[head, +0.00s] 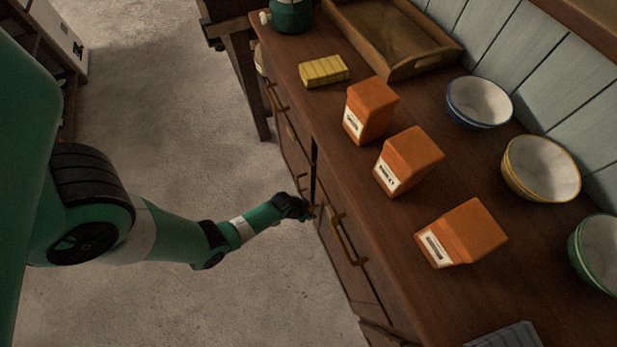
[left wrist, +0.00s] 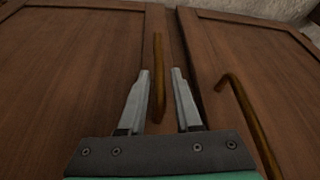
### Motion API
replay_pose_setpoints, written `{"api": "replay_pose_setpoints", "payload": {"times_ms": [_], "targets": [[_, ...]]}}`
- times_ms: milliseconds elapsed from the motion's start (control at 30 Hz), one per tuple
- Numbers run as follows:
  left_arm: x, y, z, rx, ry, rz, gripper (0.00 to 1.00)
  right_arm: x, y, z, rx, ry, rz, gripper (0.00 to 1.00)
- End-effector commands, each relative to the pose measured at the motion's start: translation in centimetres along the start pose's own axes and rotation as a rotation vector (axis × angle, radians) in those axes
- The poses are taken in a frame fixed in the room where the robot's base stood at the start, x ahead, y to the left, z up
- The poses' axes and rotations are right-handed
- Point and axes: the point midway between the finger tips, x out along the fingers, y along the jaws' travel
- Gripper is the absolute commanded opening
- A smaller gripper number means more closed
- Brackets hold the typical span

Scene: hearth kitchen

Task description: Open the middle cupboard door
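The wooden cupboard front runs along the left side of the counter in the head view, with several brass bar handles. My left gripper (head: 307,212) is close against this front, beside a dark vertical gap between door panels. In the left wrist view my left gripper (left wrist: 160,75) has its two grey fingers apart. A brass handle (left wrist: 158,48) on the left-hand door panel (left wrist: 75,75) lies between them in the picture; I cannot tell whether they touch it. A second brass handle (left wrist: 240,100) is on the door panel to the right. My right gripper is out of view.
On the counter (head: 340,150) stand several orange boxes (head: 407,160), bowls (head: 480,103), a yellow block (head: 324,71) and a wooden tray (head: 395,35). Another handle (head: 346,238) sticks out nearer the camera. The floor (head: 200,110) beside the cupboard is clear.

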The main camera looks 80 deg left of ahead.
Motion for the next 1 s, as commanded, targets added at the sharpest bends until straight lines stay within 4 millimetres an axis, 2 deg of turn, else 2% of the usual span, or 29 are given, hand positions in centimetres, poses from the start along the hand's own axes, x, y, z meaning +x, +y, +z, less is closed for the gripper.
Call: {"api": "replay_pose_setpoints", "payload": {"times_ms": [33, 167, 1000], "targets": [[-0.01, 0.00, 0.01, 0.000, 0.000, 0.000, 0.21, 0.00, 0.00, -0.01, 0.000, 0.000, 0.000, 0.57], [0.00, 0.00, 0.02, 0.000, 0.000, 0.000, 0.00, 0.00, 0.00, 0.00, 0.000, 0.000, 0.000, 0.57], [0.01, 0.01, 0.04, -0.001, -0.001, 0.000, 0.00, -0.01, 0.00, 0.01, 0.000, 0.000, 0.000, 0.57]]}}
